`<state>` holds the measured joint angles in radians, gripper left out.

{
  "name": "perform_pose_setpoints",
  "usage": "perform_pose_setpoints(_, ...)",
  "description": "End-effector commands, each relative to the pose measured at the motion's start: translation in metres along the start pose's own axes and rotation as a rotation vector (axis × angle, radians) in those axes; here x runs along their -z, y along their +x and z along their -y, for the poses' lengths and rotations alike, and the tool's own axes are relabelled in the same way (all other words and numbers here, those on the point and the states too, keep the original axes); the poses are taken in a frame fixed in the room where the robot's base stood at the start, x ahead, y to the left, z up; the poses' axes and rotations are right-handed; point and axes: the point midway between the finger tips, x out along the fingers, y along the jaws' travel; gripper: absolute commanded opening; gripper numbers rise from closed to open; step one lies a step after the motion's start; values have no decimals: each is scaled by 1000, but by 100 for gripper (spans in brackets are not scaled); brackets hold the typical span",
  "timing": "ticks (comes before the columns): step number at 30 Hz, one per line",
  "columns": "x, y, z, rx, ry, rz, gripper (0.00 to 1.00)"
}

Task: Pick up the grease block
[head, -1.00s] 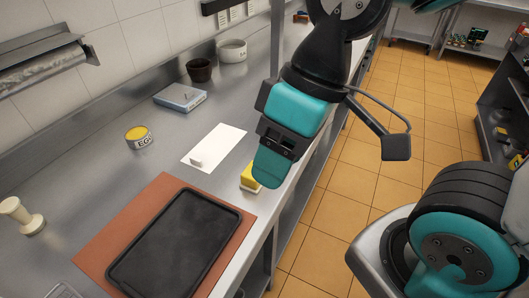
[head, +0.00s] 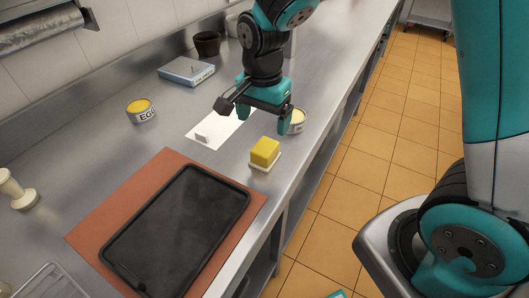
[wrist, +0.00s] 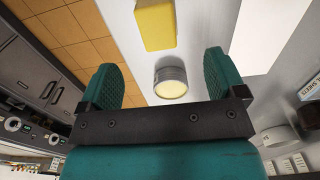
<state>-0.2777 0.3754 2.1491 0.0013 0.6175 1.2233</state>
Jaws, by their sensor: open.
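My gripper (head: 266,113) is above the counter, behind the block in the head view, pointing down. In the wrist view my gripper (wrist: 163,75) has its teal fingers wide apart with nothing held. A small round tin with pale yellow content (wrist: 170,84) shows between the fingers, below them; it is partly hidden behind a finger in the head view (head: 297,120).
A black tray (head: 180,232) on a reddish-brown board (head: 118,206) lies in front. A white sheet (head: 205,135) with a small white piece (head: 201,139) lies left of the block.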

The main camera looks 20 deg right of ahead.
Motion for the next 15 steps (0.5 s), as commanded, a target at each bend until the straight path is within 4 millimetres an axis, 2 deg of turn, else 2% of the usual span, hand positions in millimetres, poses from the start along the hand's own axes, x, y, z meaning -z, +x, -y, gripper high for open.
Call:
perform_pose_setpoints(3,-1,27,-1,-7,-2,3,89)
perform_pose_setpoints(6,-1,43,-1,-4,-3,2,89)
perform_pose_setpoints(15,-1,68,-2,-4,-4,2,89)
